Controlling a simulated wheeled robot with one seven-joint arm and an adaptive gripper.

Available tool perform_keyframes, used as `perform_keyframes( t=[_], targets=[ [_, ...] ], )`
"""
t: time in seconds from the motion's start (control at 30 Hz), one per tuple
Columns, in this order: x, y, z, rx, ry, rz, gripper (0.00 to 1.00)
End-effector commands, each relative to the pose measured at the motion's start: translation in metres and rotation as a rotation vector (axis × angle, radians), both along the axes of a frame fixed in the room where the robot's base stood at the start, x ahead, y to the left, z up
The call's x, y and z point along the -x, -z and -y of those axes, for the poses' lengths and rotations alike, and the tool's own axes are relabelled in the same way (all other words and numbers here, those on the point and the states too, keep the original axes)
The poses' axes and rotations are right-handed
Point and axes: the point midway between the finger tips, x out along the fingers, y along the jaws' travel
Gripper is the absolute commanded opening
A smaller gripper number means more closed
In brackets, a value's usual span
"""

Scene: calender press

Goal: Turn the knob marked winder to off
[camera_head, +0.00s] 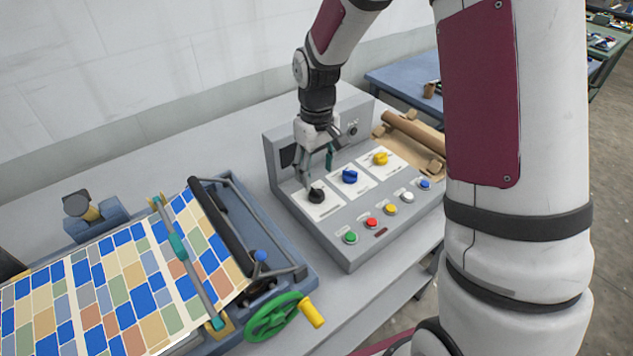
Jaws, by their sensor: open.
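The grey control panel (340,245) stands on the table and carries a row of three knobs on white plates. They are a black knob (317,196) at the left, a blue knob (349,177) in the middle and a yellow knob (380,159) at the right. Their labels are too small to read, so I cannot tell which is marked winder. My gripper (318,176) is open and empty, pointing down just above and behind the black knob, to the left of the blue knob. Whether a finger touches the black knob is unclear.
Several push buttons, including a green one (350,238) and a red one (372,223), line the panel's front. A press with a patterned sheet (120,285) and a green handwheel (273,318) stands at left. A brown roll (413,132) lies behind the panel's right side.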

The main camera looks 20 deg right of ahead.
Motion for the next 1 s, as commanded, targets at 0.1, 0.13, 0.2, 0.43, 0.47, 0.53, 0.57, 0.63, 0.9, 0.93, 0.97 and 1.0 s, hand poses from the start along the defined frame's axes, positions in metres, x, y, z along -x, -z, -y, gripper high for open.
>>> perform_keyframes(
  t=[0.1,0.13,0.2,0.43,0.47,0.53,0.57,0.63,0.9,0.93,0.97,1.0],
  targets=[
    [-0.001,-0.025,0.000,0.000,0.000,0.004,0.54],
    [-0.001,-0.030,0.000,0.000,0.000,0.004,0.54],
    [-0.001,-0.041,-0.001,0.000,-0.001,0.003,0.54],
    [0.000,-0.059,-0.001,-0.001,-0.001,0.001,0.54],
    [0.000,-0.059,-0.001,-0.001,-0.001,0.001,0.54],
    [0.000,-0.060,-0.001,-0.001,-0.001,0.001,0.54],
    [0.000,-0.060,-0.001,-0.001,-0.001,0.000,0.54],
    [0.000,-0.060,-0.001,-0.001,-0.001,0.000,0.54],
    [0.000,-0.060,-0.001,0.000,-0.001,0.001,0.54],
    [0.000,-0.061,-0.001,0.000,0.000,0.002,0.54],
    [0.001,-0.063,-0.001,0.002,0.001,0.005,0.54],
    [0.003,-0.067,-0.001,0.002,0.004,0.011,0.54]
  ],
)
